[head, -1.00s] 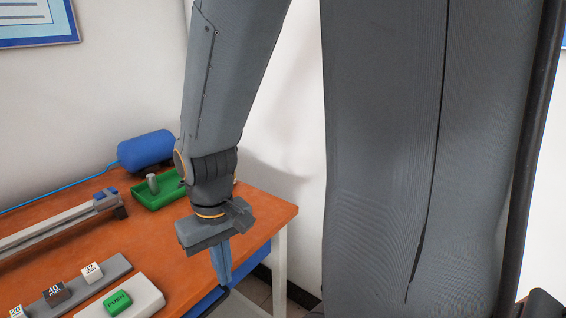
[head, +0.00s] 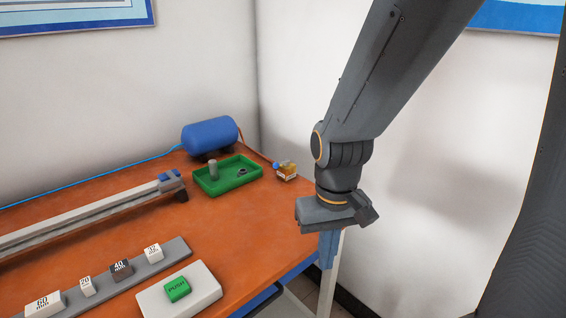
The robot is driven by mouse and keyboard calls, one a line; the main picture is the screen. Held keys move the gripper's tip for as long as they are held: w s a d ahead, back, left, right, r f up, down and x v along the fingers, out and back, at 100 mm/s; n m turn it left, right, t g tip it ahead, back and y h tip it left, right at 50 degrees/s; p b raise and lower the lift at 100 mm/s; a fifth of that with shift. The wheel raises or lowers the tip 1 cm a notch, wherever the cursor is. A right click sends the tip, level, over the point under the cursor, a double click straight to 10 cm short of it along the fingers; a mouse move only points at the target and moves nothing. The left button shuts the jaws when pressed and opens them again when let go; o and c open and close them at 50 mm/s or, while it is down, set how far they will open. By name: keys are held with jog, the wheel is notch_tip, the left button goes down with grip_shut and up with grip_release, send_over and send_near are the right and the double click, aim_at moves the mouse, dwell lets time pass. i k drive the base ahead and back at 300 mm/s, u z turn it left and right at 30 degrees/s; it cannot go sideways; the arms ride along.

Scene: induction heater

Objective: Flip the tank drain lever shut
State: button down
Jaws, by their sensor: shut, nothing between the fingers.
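The tank (head: 211,136) is a blue cylinder lying on its side at the back corner of the orange bench. A thin reddish pipe runs from its right end towards a small brass-coloured valve (head: 288,168) on a pale block near the bench's right edge. A small blue part (head: 276,165), which may be the drain lever, sits at the valve's left side; it is too small to tell its position. My gripper (head: 328,266) points down, shut and empty, right of the bench's edge and nearer to the camera than the valve. It appears apart from the valve.
A green tray (head: 239,183) holding a grey peg stands in front of the tank. A grey rail (head: 90,221) lies to the left. Several labelled blocks stand on a grey strip (head: 176,248), beside a green push button (head: 177,289). The bench middle (head: 225,225) is clear.

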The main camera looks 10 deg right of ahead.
aim_at(285, 162)
jog(key=z, duration=0.05)
jog(key=k, duration=0.5)
jog(key=z, duration=0.8)
jog(key=i, duration=0.8)
jog(key=u, duration=0.65)
